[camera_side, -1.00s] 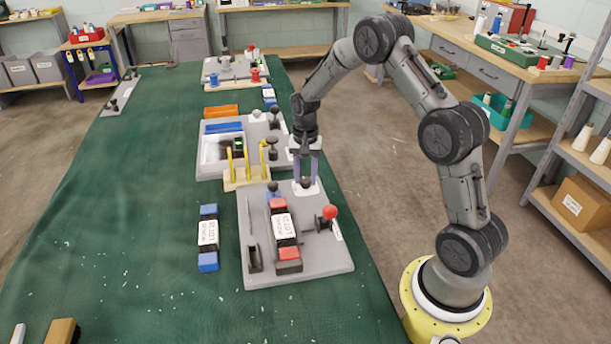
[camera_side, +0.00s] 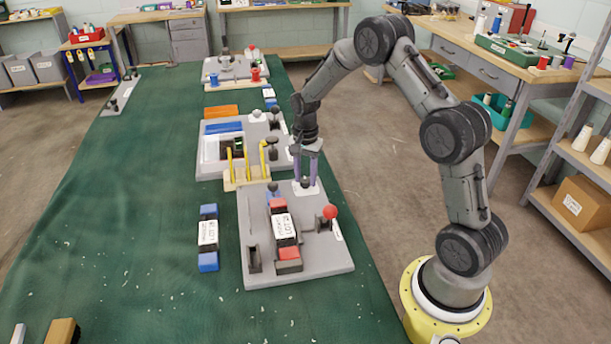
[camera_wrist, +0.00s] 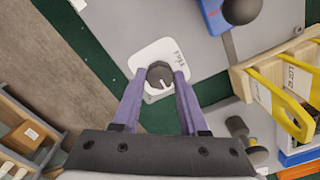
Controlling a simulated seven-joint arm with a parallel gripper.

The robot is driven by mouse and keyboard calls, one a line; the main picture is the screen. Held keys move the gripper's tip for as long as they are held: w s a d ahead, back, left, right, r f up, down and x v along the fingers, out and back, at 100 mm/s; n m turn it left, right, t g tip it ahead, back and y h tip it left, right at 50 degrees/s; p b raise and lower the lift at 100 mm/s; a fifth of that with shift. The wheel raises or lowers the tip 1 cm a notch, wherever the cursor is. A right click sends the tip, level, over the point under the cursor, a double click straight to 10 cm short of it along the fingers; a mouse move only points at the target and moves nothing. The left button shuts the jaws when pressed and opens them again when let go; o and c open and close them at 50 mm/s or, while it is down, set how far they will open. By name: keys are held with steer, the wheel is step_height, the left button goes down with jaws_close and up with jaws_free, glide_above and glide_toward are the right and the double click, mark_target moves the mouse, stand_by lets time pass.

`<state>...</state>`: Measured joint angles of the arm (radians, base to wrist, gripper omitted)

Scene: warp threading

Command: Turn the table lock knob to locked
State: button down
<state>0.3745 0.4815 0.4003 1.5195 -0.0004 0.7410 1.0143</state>
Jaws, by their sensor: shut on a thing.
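The lock knob (camera_wrist: 160,75) is a small dark round knob with a pale pointer line, on a white plate (camera_wrist: 143,55) with small lettering I cannot read surely. In the side view the knob (camera_side: 306,182) stands at the far right corner of the near grey plate (camera_side: 325,262). My gripper (camera_side: 306,178) points straight down over it, with purple fingers. In the wrist view the fingers of my gripper (camera_wrist: 160,82) are on both sides of the knob, shut on it. The fingers partly hide the white plate.
A red ball-topped lever (camera_side: 330,212) stands just in front of the knob. A block with red ends and a label (camera_side: 283,228) lies on the same plate. A wooden rack with yellow hooks (camera_side: 246,175) is to the left. Green tabletop (camera_side: 140,220) is clear farther left.

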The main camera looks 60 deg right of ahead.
mark_target(306, 179)
steer(key=shift+c, duration=2.2)
jaws_free()
step_height(306, 179, up, 14)
